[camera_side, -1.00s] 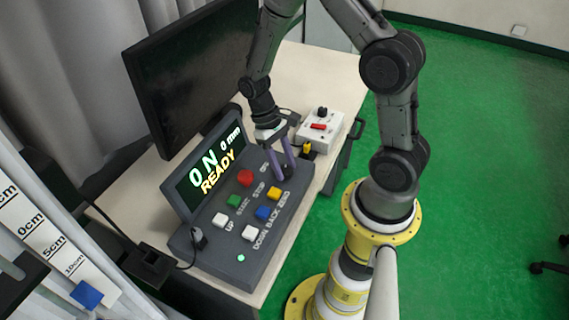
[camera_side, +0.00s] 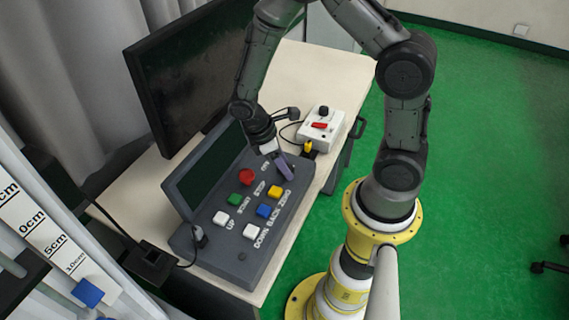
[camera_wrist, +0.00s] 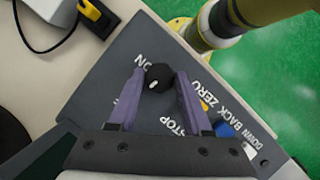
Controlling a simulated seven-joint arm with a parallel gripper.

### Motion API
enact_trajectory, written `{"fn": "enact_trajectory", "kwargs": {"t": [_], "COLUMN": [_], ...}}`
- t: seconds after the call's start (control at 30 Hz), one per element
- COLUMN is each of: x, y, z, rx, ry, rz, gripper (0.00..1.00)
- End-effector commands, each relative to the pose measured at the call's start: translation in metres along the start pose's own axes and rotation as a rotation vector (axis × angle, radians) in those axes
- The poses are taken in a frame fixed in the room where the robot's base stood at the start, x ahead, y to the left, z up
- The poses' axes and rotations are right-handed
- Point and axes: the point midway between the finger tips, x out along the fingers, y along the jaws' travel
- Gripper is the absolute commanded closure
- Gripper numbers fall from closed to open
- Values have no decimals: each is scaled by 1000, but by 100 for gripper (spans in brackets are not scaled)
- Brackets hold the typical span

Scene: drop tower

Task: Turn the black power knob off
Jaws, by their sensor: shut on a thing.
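The black power knob (camera_wrist: 158,78) sits on the sloped grey control panel (camera_side: 215,262), near its ON label, in the wrist view. It has a small white mark. My gripper (camera_wrist: 158,88) is shut on the knob, one purple finger on each side. In the side view my gripper (camera_side: 284,168) is at the panel's upper right end and hides the knob. The display (camera_side: 205,170) on the panel is dark, and no lit lamp shows on the panel.
The panel carries a red button (camera_side: 247,176), a green one (camera_side: 235,199), a yellow one (camera_side: 274,192), a blue one (camera_side: 264,211) and white ones. A white box (camera_side: 333,131) with a red switch stands behind on the table. A monitor (camera_side: 185,75) stands at the back left.

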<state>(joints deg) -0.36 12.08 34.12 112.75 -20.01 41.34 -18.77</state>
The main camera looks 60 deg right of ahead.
Motion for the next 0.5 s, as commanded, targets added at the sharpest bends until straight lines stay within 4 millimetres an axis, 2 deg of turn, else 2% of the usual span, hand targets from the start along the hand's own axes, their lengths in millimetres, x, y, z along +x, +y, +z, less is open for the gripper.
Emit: {"fn": "enact_trajectory", "kwargs": {"t": [0.2,0.5], "x": [-1,-1], "y": [0,-1], "z": [0,0], "rx": [-96,-148], "ry": [1,2], "rz": [42,64], "gripper": [100,100]}}
